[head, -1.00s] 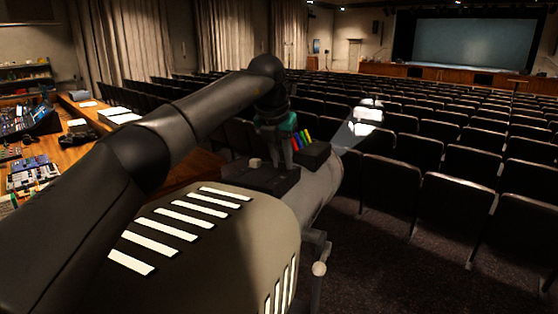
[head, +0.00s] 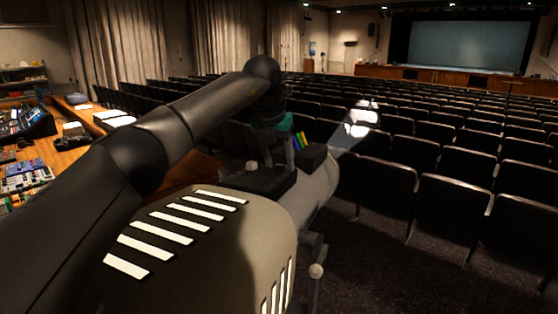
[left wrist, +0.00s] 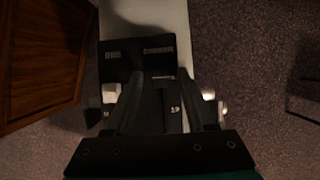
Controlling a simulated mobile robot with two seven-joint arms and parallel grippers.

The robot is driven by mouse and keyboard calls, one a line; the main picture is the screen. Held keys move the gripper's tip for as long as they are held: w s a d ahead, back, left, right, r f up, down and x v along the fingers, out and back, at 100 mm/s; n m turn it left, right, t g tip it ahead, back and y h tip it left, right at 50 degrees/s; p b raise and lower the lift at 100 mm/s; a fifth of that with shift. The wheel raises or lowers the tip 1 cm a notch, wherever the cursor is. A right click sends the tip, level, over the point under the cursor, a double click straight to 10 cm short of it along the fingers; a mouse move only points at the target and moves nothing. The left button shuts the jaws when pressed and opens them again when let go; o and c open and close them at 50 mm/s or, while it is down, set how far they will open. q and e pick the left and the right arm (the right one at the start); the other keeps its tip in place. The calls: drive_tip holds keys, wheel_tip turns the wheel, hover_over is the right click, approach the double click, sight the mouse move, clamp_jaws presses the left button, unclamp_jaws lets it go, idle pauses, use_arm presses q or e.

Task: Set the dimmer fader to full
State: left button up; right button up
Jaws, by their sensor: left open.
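The black control box (head: 262,184) sits on top of the grey spotlight (head: 200,245). A fader there, which I take for the dimmer, is largely hidden between my fingers; only a small pale mark (left wrist: 175,108) shows. My left gripper (head: 279,163) is open and points down over the box, with its fingers (left wrist: 160,76) on either side of the slot area. Contact cannot be told. My right gripper is not in view.
A pale knob (head: 252,165) stands on the box left of my fingers. Coloured levers (head: 300,140) and a smaller black box (head: 313,156) lie beyond. A wooden desk with mixing gear (head: 28,125) is at the left. Rows of seats (head: 450,205) fill the right.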

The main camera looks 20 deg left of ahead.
use_arm(q)
drive_tip(key=b+v, duration=0.2)
drive_tip(key=v, duration=1.3)
